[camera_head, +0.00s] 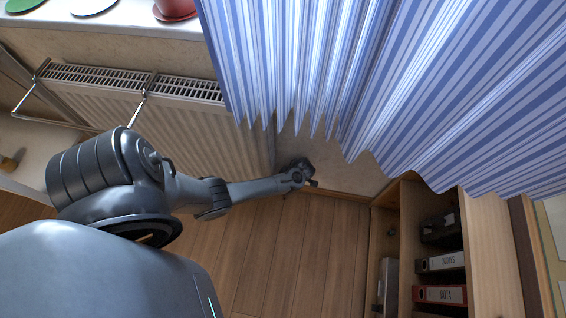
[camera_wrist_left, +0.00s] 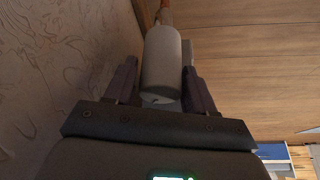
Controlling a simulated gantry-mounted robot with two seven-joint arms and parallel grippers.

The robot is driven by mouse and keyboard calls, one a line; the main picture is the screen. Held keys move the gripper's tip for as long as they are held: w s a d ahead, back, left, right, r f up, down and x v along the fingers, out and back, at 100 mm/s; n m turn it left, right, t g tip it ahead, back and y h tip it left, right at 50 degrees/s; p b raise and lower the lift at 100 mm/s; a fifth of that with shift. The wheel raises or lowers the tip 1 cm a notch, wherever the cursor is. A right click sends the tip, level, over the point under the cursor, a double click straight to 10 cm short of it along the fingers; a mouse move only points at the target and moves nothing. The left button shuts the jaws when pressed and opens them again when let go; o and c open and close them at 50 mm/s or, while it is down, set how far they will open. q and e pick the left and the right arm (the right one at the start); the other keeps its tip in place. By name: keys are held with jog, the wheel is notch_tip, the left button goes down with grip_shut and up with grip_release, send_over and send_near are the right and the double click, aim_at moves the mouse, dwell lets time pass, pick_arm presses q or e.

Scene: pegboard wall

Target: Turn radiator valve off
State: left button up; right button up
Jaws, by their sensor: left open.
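The radiator (camera_head: 150,115) is a white panel with a grille top, on the wall at the left of the head view. In the left wrist view the radiator valve (camera_wrist_left: 162,62) is a pale grey cylindrical knob with a copper-coloured pipe (camera_wrist_left: 165,14) beyond it. My left gripper (camera_head: 305,173) is low by the wall, just past the radiator's right end. In the left wrist view its two dark fingers stand open on either side of the knob; I cannot tell whether they touch it. In the head view the gripper hides the valve. My right gripper is not in view.
A blue striped curtain (camera_head: 400,80) hangs to the right of the radiator. A wooden shelf unit (camera_head: 485,240) with several binders stands at the right. A metal rail (camera_head: 138,103) projects from the radiator. The wooden floor (camera_head: 290,250) is clear around the gripper.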

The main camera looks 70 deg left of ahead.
pick_arm(q)
jog(key=shift+x, duration=0.75)
jog(key=c, duration=0.7)
jog(key=shift+d+r+n+h, duration=0.15)
jog(key=shift+n+h, duration=0.15)
jog(key=shift+n, duration=0.3)
jog(key=shift+n+g, duration=0.3)
jog(key=shift+n, duration=0.2)
jog(key=shift+w+n+h, duration=0.1)
jog(key=shift+n+h, duration=0.2)
jog(key=shift+n, duration=0.2)
jog(key=shift+n+g, duration=0.3)
jog(key=shift+n, duration=0.3)
